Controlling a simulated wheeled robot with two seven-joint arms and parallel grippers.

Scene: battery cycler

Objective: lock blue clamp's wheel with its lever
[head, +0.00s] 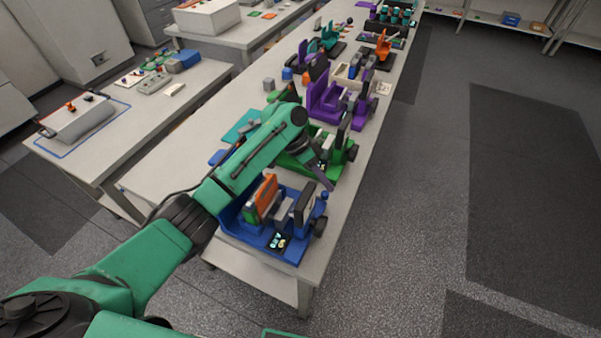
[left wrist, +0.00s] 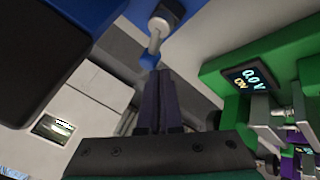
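The blue clamp (head: 262,238) stands at the near end of the long table, with an orange-and-green block (head: 262,200) and grey plates in it. Its dark wheel (head: 319,227) is on its right side, and a small blue knob (head: 324,196) stands above the wheel. My left gripper (head: 328,184) points down just above that knob. In the left wrist view its two dark purple fingers (left wrist: 157,76) lie together, with nothing visible between them. A grey rod with a rounded end (left wrist: 157,32) is just beyond the tips, beside the clamp's blue body (left wrist: 75,35). My right gripper is out of view.
A green clamp (head: 328,160) stands close behind the blue one; its display (left wrist: 250,80) reads 0.0 V. A purple clamp (head: 325,100) and other devices are farther along the table. Open floor (head: 420,220) lies to the right.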

